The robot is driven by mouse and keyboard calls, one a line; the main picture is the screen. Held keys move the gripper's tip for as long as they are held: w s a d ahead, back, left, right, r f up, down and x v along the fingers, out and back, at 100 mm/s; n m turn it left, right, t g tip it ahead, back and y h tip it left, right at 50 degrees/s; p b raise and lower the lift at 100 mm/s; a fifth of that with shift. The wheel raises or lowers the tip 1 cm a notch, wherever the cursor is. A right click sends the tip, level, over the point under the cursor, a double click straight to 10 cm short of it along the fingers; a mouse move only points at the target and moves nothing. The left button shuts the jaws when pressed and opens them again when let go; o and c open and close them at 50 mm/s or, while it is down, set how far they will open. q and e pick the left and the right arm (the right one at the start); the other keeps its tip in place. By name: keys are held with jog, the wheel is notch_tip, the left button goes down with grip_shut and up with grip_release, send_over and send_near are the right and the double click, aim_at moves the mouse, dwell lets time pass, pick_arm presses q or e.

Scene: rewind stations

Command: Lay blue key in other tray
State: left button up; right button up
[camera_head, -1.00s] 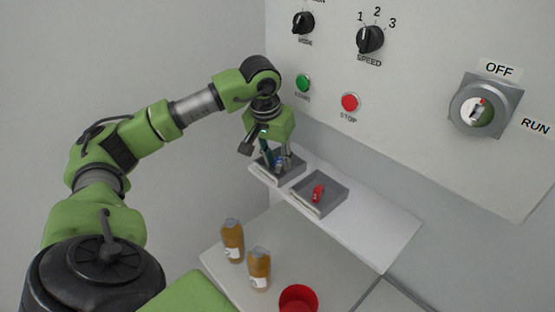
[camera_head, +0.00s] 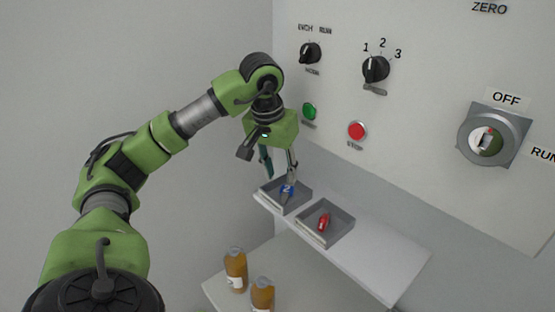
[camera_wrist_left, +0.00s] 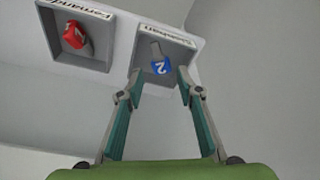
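The blue key (camera_head: 287,190) lies in the left tray (camera_head: 268,199) on the white shelf. In the left wrist view, the blue key (camera_wrist_left: 160,66) has a blue head marked "2" and a grey part pointing to the tray's label. My left gripper (camera_head: 279,171) is above this tray with its fingers spread and empty. The key shows beyond and between the fingertips (camera_wrist_left: 160,76) in the wrist view. The other tray (camera_head: 345,229), to the right in the head view, holds a red key (camera_head: 324,221). My right gripper is not in view.
The wall panel behind has a mode knob (camera_head: 311,53), a speed knob (camera_head: 376,69), a green button (camera_head: 309,112), a red stop button (camera_head: 357,131) and an OFF/RUN key switch (camera_head: 489,140). Two amber bottles (camera_head: 236,271) stand on a lower surface. The shelf (camera_head: 385,262) is clear right of the trays.

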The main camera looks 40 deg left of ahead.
pick_arm(q)
jog(key=v, duration=0.5)
jog(key=shift+r, duration=0.3)
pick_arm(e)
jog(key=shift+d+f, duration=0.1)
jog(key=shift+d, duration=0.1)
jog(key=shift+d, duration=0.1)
